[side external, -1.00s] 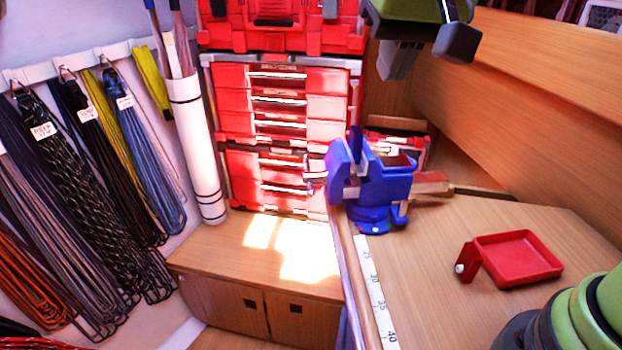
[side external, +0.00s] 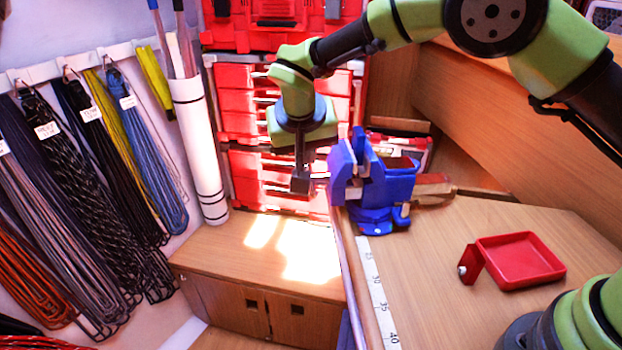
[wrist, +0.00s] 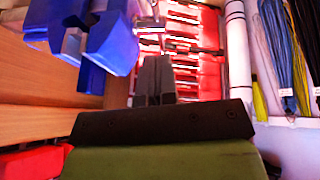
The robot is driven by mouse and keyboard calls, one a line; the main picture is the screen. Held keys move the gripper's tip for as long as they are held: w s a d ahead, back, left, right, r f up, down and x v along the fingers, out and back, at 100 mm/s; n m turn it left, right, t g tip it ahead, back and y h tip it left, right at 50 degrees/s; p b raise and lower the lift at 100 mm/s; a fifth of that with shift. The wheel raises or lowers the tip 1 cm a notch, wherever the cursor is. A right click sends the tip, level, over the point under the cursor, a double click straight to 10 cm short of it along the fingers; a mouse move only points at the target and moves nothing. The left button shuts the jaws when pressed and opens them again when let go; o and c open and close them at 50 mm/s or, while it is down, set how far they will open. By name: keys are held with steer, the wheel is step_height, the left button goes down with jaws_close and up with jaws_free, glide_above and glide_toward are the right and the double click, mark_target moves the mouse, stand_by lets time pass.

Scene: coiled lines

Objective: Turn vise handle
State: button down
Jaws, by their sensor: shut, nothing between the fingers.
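The blue vise (side external: 385,188) is mounted at the bench's left front edge, and shows at upper left in the wrist view (wrist: 110,45). Its thin metal handle (side external: 320,179) sticks out at the left face of the vise and is small and partly hidden. In the wrist view, a grey bar (wrist: 149,27) shows just right of the vise. My gripper (side external: 300,186) points down, just left of the vise and close to the handle. Its fingers (wrist: 154,75) are together and hold nothing. I cannot tell whether they touch the handle.
A red tray (side external: 520,258) lies on the wooden bench (side external: 440,290) right of the vise. A red tool chest (side external: 240,120) stands behind my gripper. Coiled lines (side external: 90,180) hang on the left wall. A low wooden cabinet (side external: 215,255) stands below.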

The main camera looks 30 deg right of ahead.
mark_target(312, 193)
steer(key=f, duration=0.5)
steer(key=shift+s+d+f, duration=0.25)
steer(key=shift+s+f, duration=0.1)
steer(key=shift+f, duration=0.05)
steer(key=shift+s+a+f+t+h, duration=0.15)
steer(key=shift+f+t+h, duration=0.3)
steer(key=shift+t, duration=0.45)
steer(key=shift+s+f+t+h, duration=0.25)
steer(key=shift+f+t+h, duration=0.15)
steer(key=shift+t, duration=0.2)
steer(key=shift+w+f+t+h, duration=0.15)
steer(key=shift+f+t+h, duration=0.8)
steer(key=shift+f+t, duration=0.85)
steer(key=shift+f, duration=0.15)
